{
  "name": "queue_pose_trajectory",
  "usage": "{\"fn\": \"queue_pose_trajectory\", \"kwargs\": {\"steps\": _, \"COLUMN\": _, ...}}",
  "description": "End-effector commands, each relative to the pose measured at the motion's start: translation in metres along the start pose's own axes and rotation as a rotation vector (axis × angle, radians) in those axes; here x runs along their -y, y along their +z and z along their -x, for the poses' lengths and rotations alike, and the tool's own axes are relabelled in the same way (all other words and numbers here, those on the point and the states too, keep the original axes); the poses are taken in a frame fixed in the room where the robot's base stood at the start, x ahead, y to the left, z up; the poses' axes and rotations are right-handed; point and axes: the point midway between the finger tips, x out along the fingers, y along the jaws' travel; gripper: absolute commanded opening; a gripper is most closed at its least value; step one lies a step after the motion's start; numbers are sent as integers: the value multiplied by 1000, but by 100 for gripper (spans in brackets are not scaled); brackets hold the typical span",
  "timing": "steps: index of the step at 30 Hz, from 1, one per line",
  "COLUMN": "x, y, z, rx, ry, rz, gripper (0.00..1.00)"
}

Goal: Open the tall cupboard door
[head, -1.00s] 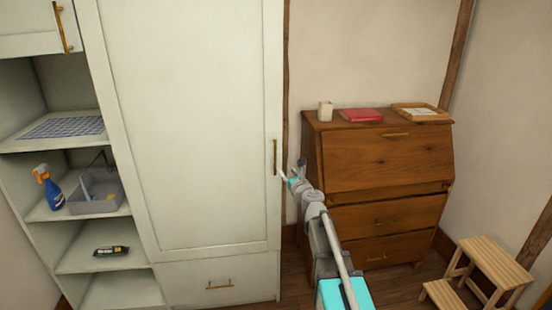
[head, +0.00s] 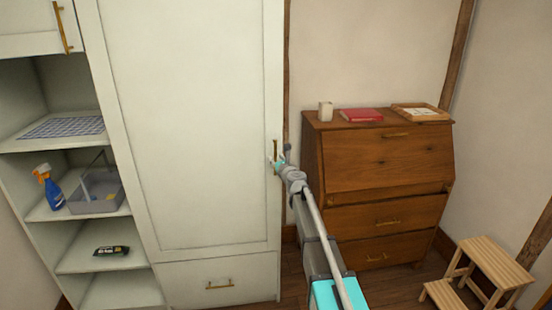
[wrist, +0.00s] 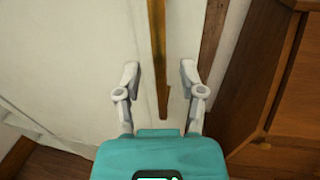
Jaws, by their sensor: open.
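The tall cupboard door (head: 185,120) is a large pale panel, shut in its frame. In the wrist view my gripper (wrist: 160,72) is open, with one finger on each side of the handle and a gap on both sides.
A wooden bureau (head: 385,165) stands close to the right of the cupboard, with a red book (head: 361,115) on top. A drawer (head: 220,283) is below the door. Open shelves (head: 85,258) are at left and a step stool (head: 485,270) is at lower right.

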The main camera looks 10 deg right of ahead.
Motion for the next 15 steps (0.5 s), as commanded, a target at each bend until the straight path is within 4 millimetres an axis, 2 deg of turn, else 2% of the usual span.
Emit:
{"fn": "queue_pose_trajectory", "kwargs": {"steps": 1, "x": 0, "y": 0, "z": -7, "rx": 0, "ry": 0, "rz": 0, "gripper": 51}}
{"fn": "queue_pose_trajectory", "kwargs": {"steps": 6, "x": 0, "y": 0, "z": -15, "rx": 0, "ry": 0, "rz": 0, "gripper": 51}}
{"fn": "queue_pose_trajectory", "kwargs": {"steps": 15, "x": 0, "y": 0, "z": -16, "rx": 0, "ry": 0, "rz": 0, "gripper": 51}}
